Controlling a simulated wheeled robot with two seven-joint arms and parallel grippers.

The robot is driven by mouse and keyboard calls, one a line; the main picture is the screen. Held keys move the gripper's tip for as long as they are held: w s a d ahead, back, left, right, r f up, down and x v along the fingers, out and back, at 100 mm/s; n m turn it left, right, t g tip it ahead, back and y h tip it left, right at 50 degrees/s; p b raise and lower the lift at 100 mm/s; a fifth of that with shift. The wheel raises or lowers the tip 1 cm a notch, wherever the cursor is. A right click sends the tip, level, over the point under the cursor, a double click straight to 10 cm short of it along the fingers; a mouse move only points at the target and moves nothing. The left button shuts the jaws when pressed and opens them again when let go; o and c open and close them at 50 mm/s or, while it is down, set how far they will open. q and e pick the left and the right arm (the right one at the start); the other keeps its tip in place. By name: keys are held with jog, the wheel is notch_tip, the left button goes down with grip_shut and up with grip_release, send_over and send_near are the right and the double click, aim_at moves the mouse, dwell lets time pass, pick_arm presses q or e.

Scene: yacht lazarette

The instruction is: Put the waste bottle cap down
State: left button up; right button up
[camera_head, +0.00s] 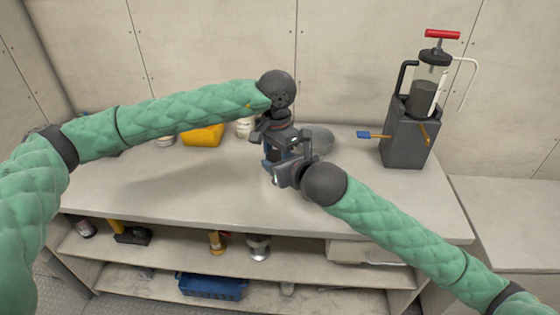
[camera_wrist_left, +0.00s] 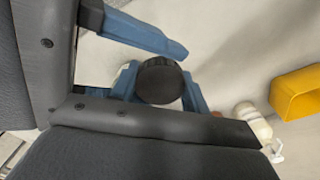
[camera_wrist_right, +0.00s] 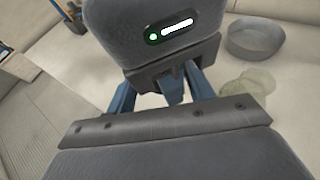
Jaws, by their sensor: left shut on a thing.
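The waste bottle cap (camera_wrist_left: 160,80) is a round black ribbed cap, seen in the left wrist view among blue fingers. My left gripper (camera_head: 272,153) points down over the workbench and is shut on the cap. In the head view the cap is hidden by the grippers. My right gripper (camera_head: 275,172) comes in from the right, close against the left one. Blue fingers show on both sides of the cap in the left wrist view. Whether the right fingers hold anything is hidden. The bottle itself cannot be made out clearly.
The workbench (camera_head: 170,190) is mostly clear at front. A yellow container (camera_head: 203,135) and a white bottle (camera_head: 244,128) stand behind, left of the grippers. A grey bowl (camera_wrist_right: 256,38) lies close by. A dark box (camera_head: 405,140) with a pump stands right. Lower shelves hold a blue crate (camera_head: 211,287).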

jog(key=shift+s, duration=0.1)
jog(key=c, duration=0.4)
pick_arm(q)
jog(key=o, duration=1.3)
pick_arm(e)
jog(key=shift+a, duration=0.1)
jog(key=shift+c, duration=0.2)
pick_arm(q)
jog(key=shift+o, duration=0.2)
jog(key=shift+d, duration=0.1)
jog(key=shift+d+r, duration=0.1)
jog(key=shift+r, duration=0.05)
pick_arm(e)
jog(key=shift+s+a, duration=0.1)
